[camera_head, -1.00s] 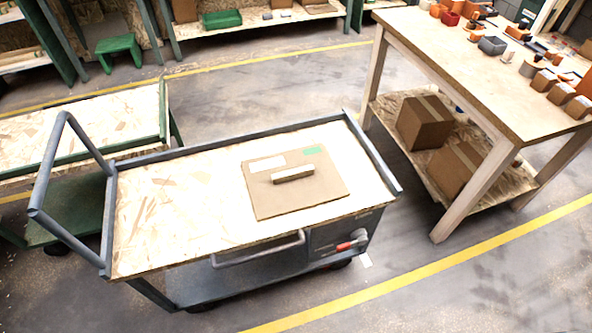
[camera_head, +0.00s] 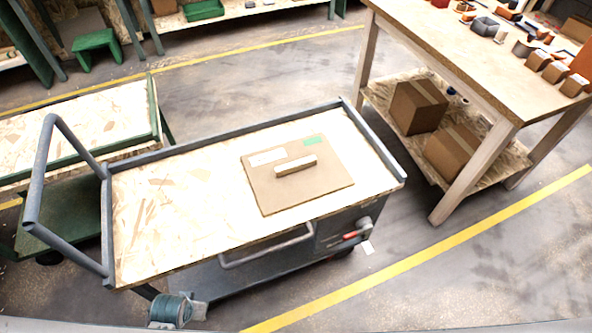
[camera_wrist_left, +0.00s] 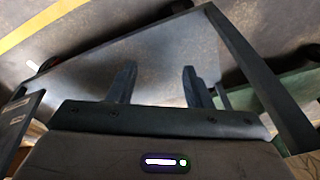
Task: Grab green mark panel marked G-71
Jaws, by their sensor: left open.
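A flat brown panel (camera_head: 297,186) with a raised bar handle (camera_head: 295,165) lies on the wooden top of a grey cart (camera_head: 150,232). It carries a green mark (camera_head: 314,140) and a white label (camera_head: 267,157) along its far edge; the writing is too small to read. My left gripper (camera_wrist_left: 158,82) shows in the left wrist view with its two fingers apart and nothing between them. That view shows grey cart bars and the floor beyond the fingers, not the panel. Neither gripper shows in the head view.
A wooden workbench (camera_head: 440,50) with small boxes and parts on top stands to the right, cardboard boxes (camera_head: 418,106) on its lower shelf. A green cart (camera_head: 80,128) stands close behind on the left. The grey cart's handle (camera_head: 48,170) rises at its left end. Floor is open at front right.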

